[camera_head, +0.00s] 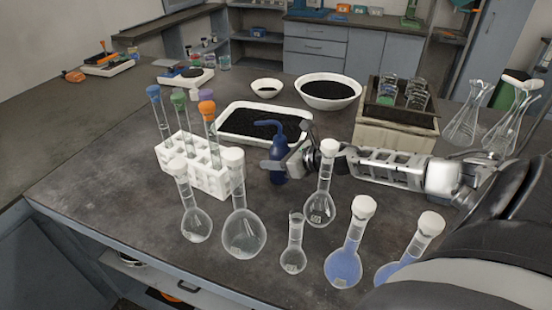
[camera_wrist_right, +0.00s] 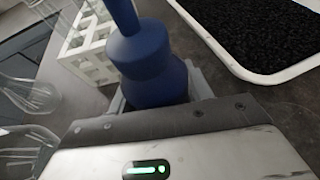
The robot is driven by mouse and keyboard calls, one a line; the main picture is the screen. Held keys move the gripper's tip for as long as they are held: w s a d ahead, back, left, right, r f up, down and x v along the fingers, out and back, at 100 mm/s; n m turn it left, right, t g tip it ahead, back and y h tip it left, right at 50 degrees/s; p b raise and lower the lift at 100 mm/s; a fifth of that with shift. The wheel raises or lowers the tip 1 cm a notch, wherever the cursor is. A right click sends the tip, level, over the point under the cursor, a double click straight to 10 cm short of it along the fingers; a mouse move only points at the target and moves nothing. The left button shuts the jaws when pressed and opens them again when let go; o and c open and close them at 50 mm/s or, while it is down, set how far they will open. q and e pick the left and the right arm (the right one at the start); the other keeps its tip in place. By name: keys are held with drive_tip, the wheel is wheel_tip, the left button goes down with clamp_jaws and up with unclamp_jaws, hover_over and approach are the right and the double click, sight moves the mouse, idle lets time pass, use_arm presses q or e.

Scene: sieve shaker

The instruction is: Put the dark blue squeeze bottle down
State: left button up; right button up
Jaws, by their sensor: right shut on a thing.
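The dark blue squeeze bottle (camera_head: 278,165) stands upright at the middle of the bench, in front of the white tray of black granules. My right gripper (camera_head: 276,164) reaches in from the right and is shut on the bottle. In the right wrist view the bottle (camera_wrist_right: 147,55) sits between the jaws (camera_wrist_right: 155,92), with its base hidden by the gripper. Whether the base touches the bench I cannot tell. My left gripper is not in view.
A white tube rack (camera_head: 200,170) stands left of the bottle. Several stoppered flasks, such as this one (camera_head: 243,225), stand in front. The white tray (camera_head: 232,133) lies close behind. A box with glassware (camera_head: 392,135) stands at the right rear. Bare bench shows at the left.

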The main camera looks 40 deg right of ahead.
drive_tip(key=shift+o, duration=1.2)
drive_tip(key=shift+f, duration=0.15)
drive_tip(key=o, duration=0.4)
drive_tip(key=shift+r, duration=0.25)
drive_tip(key=shift+s+d, duration=0.1)
drive_tip(key=shift+s, duration=0.15)
drive_tip(key=p+v, duration=0.1)
drive_tip(key=v, duration=1)
drive_tip(key=shift+s+r+p, duration=0.1)
drive_tip(key=shift+s+p, duration=0.15)
drive_tip(key=shift+p, duration=0.15)
